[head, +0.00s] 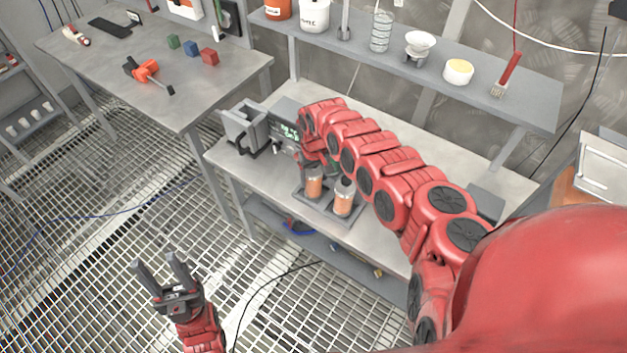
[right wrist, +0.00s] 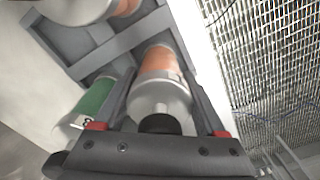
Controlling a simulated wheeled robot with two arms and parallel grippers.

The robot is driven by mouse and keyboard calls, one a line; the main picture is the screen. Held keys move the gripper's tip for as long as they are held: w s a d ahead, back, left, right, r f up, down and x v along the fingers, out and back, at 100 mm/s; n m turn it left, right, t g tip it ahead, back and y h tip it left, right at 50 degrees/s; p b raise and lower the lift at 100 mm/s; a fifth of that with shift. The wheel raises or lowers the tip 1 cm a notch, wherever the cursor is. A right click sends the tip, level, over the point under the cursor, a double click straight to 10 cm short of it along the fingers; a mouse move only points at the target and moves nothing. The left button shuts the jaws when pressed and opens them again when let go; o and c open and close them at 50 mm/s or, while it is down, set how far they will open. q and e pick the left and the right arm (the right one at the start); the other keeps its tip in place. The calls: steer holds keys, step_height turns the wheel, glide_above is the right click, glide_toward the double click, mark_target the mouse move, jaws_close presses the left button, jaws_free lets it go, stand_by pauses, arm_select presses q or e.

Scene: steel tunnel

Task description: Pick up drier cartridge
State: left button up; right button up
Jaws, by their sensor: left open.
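Two drier cartridges with orange bodies and pale tops, one on the left (head: 313,185) and one on the right (head: 343,198), stand in a grey rack (head: 325,211) on the bench. In the right wrist view an orange cartridge with a grey top and black knob (right wrist: 160,95) lies between the fingers of my right gripper (right wrist: 160,75). Whether the fingers press on it is unclear. A green cartridge (right wrist: 92,103) is beside the left finger, and another orange one (right wrist: 85,8) is at the top left. My left gripper (head: 158,260) is open and empty above the grating.
A grey device with a lit display (head: 289,132) stands left of my right arm. A shelf (head: 420,75) with jars and a brush runs behind. The left table (head: 150,75) holds an orange tool and coloured blocks. Grating floor is open around my left gripper.

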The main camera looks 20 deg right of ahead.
jaws_close()
steer(key=shift+w+r, duration=0.1)
steer(key=shift+r, duration=0.05)
